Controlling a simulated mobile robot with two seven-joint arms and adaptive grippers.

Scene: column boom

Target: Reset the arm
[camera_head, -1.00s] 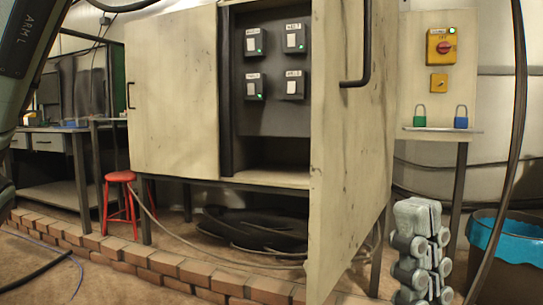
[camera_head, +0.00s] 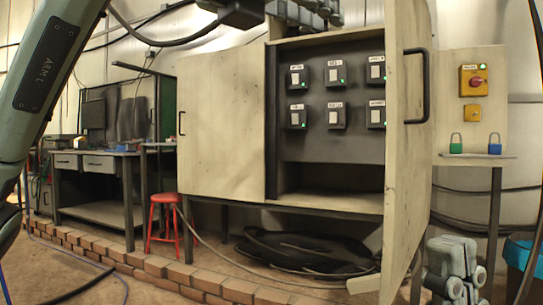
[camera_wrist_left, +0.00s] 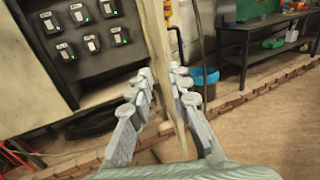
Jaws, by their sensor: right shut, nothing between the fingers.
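My left gripper (camera_head: 312,12) is at the top edge of the head view, in front of the cabinet's upper part and partly cut off. In the left wrist view its two grey fingers (camera_wrist_left: 163,100) stand apart, open. The cabinet door's edge shows between them in the picture; I cannot tell how near it is. My left arm (camera_head: 45,62) rises along the left edge. My right gripper (camera_head: 455,268) is low at the right, in front of the cabinet door's lower part. It is shut and empty.
The cabinet (camera_head: 222,125) has its right door (camera_head: 408,170) swung open, showing several switches (camera_head: 335,116). A shelf (camera_head: 474,160) holds a green and a blue padlock. A red stool (camera_head: 165,222), low brick edging (camera_head: 205,279) and a blue-lined bin (camera_head: 520,258) stand around.

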